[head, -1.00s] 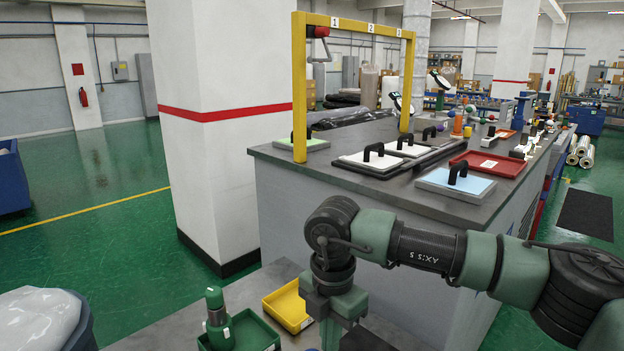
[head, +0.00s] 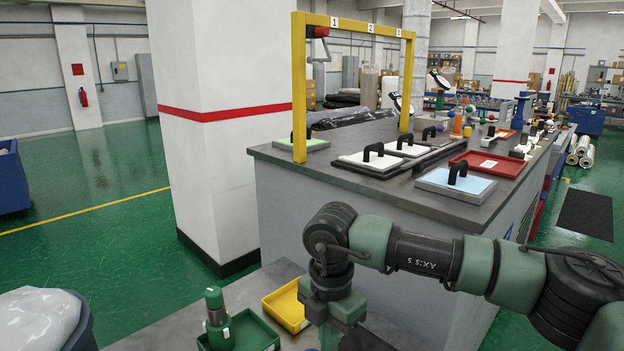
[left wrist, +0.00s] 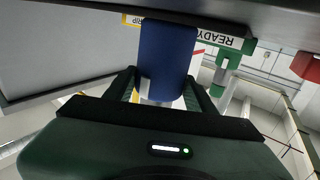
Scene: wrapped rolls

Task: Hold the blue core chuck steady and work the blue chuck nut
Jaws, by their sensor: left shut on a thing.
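In the left wrist view a blue cylindrical piece (left wrist: 167,48), which looks like the blue core chuck, stands between the fingers of my left gripper (left wrist: 163,92). The gripper is shut on it. A pale tab and a short metal part show at its lower end in the picture. I cannot make out the blue chuck nut separately. The head view shows neither blue part nor my left gripper. My right arm reaches in from the right there, its wrist low in the middle; its fingers are out of view.
A green chuck (head: 217,318) stands in a green tray (head: 262,335), beside a yellow tray (head: 285,306) on the near bench. Behind stands a grey counter with a yellow frame (head: 299,90), handled plates and a red tray (head: 490,165). A bin (head: 82,325) is lower left.

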